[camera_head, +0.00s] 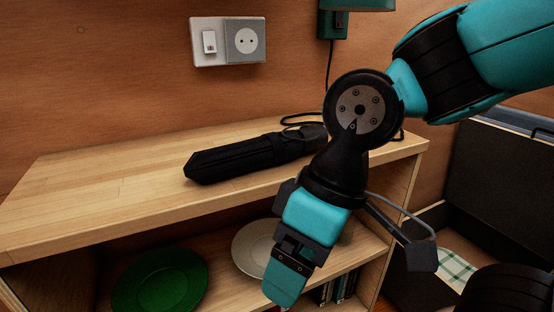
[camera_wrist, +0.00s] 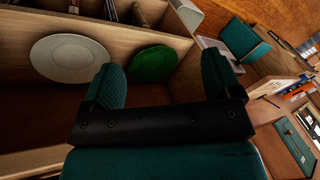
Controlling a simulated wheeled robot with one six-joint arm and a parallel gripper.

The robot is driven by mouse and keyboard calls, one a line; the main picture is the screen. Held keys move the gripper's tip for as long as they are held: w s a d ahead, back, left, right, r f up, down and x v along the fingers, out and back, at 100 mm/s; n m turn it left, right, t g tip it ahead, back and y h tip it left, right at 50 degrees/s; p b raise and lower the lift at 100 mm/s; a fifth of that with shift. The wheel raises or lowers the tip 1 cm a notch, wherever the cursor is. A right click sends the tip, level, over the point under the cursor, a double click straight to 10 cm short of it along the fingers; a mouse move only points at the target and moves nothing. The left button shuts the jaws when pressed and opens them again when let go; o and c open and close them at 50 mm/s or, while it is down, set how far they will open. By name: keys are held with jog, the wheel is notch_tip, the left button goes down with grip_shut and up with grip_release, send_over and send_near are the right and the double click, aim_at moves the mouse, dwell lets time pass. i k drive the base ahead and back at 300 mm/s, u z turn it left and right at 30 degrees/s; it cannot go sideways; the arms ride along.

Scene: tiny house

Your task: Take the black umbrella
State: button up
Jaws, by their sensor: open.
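The black umbrella (camera_head: 255,156) lies folded on its side on the wooden shelf top (camera_head: 90,190). Its blunt end points left, and its right end with a dark strap loop is partly hidden behind my arm. My gripper (camera_head: 287,283) is in front of the shelf, lower than the umbrella and to its right in the head view, apart from it. In the wrist view my gripper (camera_wrist: 165,78) has its two teal fingers wide apart with nothing between them. The umbrella cannot be made out in the wrist view.
A green plate (camera_head: 160,283) and a white plate (camera_head: 255,246) are in the lower compartment; both show in the wrist view. Books (camera_head: 338,288) stand near its right end. A wall socket (camera_head: 245,41) and a teal lamp (camera_head: 334,22) are above. The shelf top left of the umbrella is clear.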

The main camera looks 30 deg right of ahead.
aim_at(209, 165)
jog(key=k, duration=1.5)
jog(key=u, duration=0.95)
jog(key=i, duration=1.55)
jog(key=z, duration=0.5)
